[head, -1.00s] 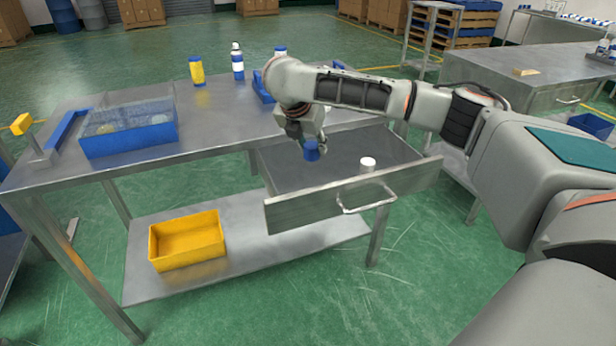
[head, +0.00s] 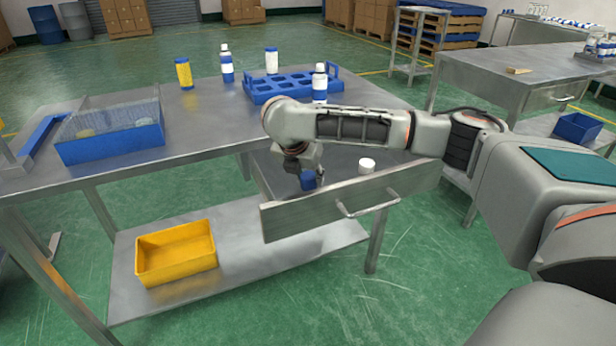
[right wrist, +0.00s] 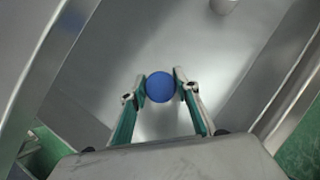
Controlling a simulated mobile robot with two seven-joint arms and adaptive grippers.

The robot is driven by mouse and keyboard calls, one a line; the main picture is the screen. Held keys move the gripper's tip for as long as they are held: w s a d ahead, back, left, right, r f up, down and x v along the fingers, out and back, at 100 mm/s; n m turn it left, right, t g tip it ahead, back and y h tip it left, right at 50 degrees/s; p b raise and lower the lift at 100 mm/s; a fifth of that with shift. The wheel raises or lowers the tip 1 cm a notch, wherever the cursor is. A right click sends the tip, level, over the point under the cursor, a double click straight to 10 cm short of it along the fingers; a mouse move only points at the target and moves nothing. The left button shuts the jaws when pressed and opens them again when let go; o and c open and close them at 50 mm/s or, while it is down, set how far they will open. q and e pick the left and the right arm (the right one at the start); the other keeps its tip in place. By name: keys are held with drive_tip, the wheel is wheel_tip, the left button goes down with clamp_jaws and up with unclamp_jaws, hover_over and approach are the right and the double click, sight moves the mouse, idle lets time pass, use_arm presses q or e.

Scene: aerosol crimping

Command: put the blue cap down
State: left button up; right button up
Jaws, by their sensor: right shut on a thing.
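The blue cap (head: 308,180) is low inside the open drawer (head: 345,198), near its front left part. In the right wrist view the cap (right wrist: 159,87) shows as a round blue top between the two fingertips. My right gripper (right wrist: 160,88) is shut on the cap and points down into the drawer. In the head view the gripper (head: 306,172) is partly hidden by its own wrist. I cannot tell whether the cap touches the drawer floor. My left gripper is not in view.
A white cap (head: 366,166) stands in the drawer to the right. A yellow bin (head: 176,252) is on the lower shelf. The drawer floor between the caps is clear.

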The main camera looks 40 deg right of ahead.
drive_tip(key=shift+f, duration=0.2)
drive_tip(key=o, duration=0.7)
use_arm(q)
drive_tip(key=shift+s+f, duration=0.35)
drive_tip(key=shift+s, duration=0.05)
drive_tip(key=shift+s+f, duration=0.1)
use_arm(e)
drive_tip(key=v, duration=0.1)
drive_tip(key=p+v, duration=0.1)
drive_tip(key=v, duration=0.1)
drive_tip(key=shift+w+d+r+p, duration=0.15)
drive_tip(key=shift+w+r+p, duration=0.05)
drive_tip(key=shift+r+p, duration=0.1)
use_arm(q)
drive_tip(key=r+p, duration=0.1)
drive_tip(key=p, duration=0.1)
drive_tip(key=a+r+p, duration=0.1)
drive_tip(key=p, duration=0.2)
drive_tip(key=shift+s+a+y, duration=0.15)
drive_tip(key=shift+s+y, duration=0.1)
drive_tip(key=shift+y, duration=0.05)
use_arm(e)
drive_tip(key=v, duration=0.9)
drive_tip(key=shift+s+f, duration=0.15)
drive_tip(key=shift+s, duration=0.1)
